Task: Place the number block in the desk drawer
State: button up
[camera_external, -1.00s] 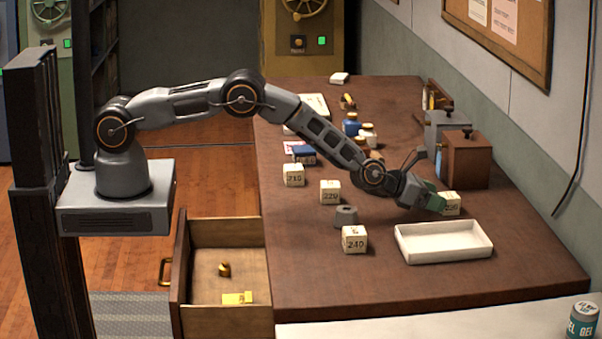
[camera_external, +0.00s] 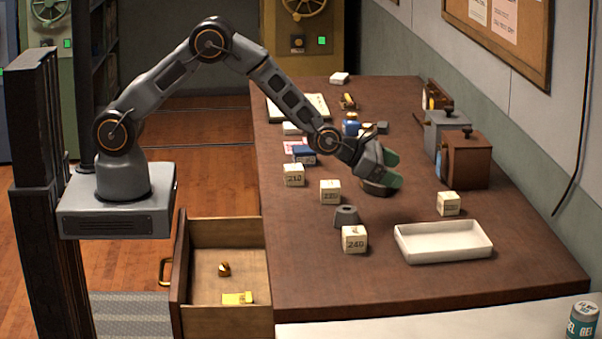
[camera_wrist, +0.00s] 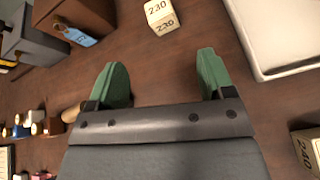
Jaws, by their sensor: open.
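Several cream number blocks stand on the brown desk (camera_external: 300,270). They include the 210 block (camera_external: 293,175), the 220 block (camera_external: 330,191), the 240 block (camera_external: 354,239) and the 230 block (camera_external: 448,204). The 230 block also shows in the wrist view (camera_wrist: 162,16), beyond my fingertips. My gripper (camera_external: 388,168) is open and empty above the desk, left of the 230 block in the outside view. Its green fingers (camera_wrist: 160,75) are apart with bare desk between them. The desk drawer (camera_external: 215,275) is pulled open at the front left, holding a small brass object and a yellow item.
A white tray (camera_external: 443,241) lies right of the 240 block. A dark grey weight-like piece (camera_external: 346,216) stands behind that block. Brown (camera_external: 466,160) and grey (camera_external: 446,132) boxes stand along the wall side. Bottles and papers lie farther back.

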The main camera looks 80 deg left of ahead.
jog(key=s+a+r+m+g, duration=0.1)
jog(key=s+r+m+g, duration=0.1)
jog(key=s+r+m, duration=0.3)
jog(key=s+a+r+m+g, duration=0.2)
jog(key=s+r+m, duration=0.4)
jog(key=s+m, duration=0.5)
jog(key=s+a+r+m+g+h, duration=0.1)
jog(key=s+r+m, duration=0.4)
jog(key=s+m, duration=0.3)
jog(key=s, duration=0.3)
jog(key=shift+s+a+r+m+g, duration=0.2)
jog(key=shift+s+a+m+g, duration=0.1)
jog(key=shift+m+g, duration=0.1)
jog(key=shift+o, duration=0.5)
jog(key=s+a+m+g, duration=0.2)
jog(key=s+m, duration=0.6)
jog(key=s, duration=0.4)
jog(key=shift+f+y, duration=0.4)
jog(key=shift+f, duration=0.05)
jog(key=shift+s+a, duration=0.1)
